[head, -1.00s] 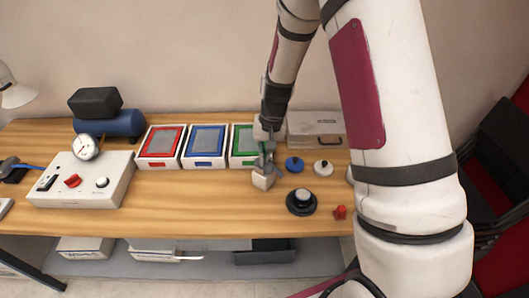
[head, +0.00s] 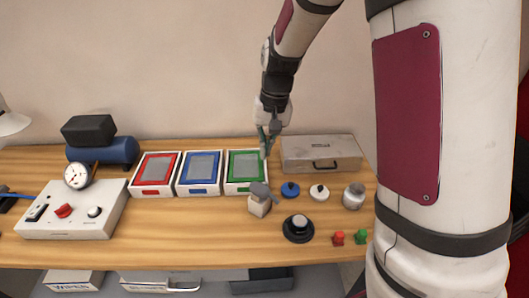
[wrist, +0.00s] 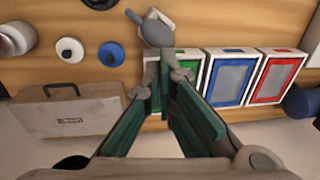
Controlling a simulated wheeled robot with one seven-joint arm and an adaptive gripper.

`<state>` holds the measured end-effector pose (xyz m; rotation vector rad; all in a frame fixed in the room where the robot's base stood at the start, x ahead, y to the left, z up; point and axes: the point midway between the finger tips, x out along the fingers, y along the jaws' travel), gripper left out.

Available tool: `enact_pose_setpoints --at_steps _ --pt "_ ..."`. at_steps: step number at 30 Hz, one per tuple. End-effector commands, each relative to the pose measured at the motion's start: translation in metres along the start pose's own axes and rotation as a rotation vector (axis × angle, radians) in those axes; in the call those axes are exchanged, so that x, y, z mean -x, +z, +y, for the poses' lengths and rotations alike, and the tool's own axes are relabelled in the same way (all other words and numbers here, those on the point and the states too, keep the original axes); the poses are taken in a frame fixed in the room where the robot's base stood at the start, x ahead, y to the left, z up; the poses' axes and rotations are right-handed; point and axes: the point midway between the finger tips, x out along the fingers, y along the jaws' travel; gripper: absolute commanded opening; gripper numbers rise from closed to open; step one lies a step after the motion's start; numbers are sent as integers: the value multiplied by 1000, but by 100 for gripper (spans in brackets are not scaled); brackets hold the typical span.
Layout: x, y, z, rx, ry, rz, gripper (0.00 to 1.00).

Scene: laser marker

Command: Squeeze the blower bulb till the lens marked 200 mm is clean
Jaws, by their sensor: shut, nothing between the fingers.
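The grey blower bulb (head: 259,190) rests on a small white block (head: 259,207) in front of the green-framed tray. In the wrist view the bulb (wrist: 154,32), with its thin nozzle, lies just beyond my fingertips. My gripper (head: 266,150) is shut and empty, raised above and behind the bulb; its green fingers (wrist: 163,80) also show in the wrist view. A blue round piece (head: 290,190) and a white round piece (head: 319,193), each with a dark centre, lie right of the bulb. No 200 mm marking is readable, so I cannot tell which thing is that lens.
Red (head: 156,174), blue (head: 199,173) and green (head: 246,172) framed trays stand in a row. A grey case (head: 321,154) is behind. A black round base (head: 298,230) stands in front. A control box (head: 72,211) with a gauge is at left. Bare wood lies along the front.

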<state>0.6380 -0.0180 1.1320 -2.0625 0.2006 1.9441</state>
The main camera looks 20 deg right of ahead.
Motion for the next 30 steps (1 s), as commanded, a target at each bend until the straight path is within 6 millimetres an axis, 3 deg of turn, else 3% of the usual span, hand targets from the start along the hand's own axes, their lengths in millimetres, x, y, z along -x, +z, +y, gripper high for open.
enact_pose_setpoints --at_steps 17,30 --pt "0 0 -1 1 1 0 0" --pt "0 -6 -45 19 186 -25 0"
